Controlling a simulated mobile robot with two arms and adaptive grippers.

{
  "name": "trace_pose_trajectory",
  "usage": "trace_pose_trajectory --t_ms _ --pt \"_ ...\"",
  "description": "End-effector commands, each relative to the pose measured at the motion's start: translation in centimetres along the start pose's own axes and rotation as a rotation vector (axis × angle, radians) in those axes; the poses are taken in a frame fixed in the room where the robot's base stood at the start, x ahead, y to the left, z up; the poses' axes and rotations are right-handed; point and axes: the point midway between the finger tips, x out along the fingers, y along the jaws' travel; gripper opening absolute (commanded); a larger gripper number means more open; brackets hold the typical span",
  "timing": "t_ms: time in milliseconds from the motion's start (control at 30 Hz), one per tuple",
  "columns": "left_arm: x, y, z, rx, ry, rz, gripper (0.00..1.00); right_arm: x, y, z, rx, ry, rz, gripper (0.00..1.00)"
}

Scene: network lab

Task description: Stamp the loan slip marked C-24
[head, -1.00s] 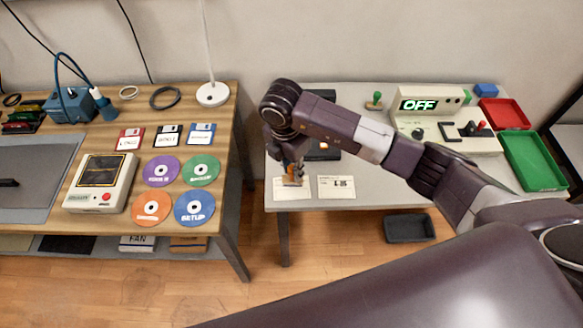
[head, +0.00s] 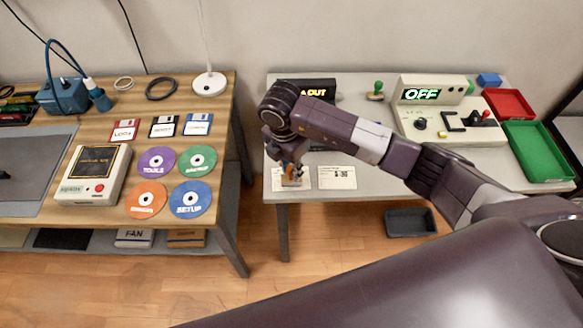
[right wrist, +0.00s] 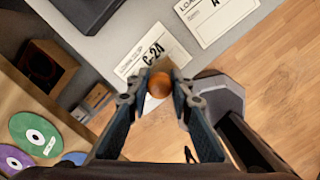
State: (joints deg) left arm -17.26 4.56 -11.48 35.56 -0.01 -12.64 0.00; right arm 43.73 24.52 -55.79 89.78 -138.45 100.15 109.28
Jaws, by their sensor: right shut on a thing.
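The loan slip marked C-24 (right wrist: 138,58) lies near the table's front edge; in the head view it is the left slip (head: 303,183). A second slip (head: 337,177) lies to its right and shows in part in the right wrist view (right wrist: 214,18). My right gripper (head: 290,173) is shut on a stamp with an orange ball handle (right wrist: 160,85). The stamp is over or on the C-24 slip. Its base is hidden, so I cannot tell if it touches the paper. My left gripper is not in view.
A green-handled stamp (head: 376,92) stands farther back. An OFF display device (head: 431,125), red tray (head: 509,103) and green tray (head: 540,152) are on the right. A dark bin (head: 410,223) is on the floor.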

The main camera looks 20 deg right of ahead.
Motion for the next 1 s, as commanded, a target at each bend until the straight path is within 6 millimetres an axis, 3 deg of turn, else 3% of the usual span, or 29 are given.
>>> trace_pose_trajectory --t_ms 1000 --pt "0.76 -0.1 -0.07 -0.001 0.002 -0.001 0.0 0.95 -0.02 -0.1 0.0 0.0 0.0 0.05"
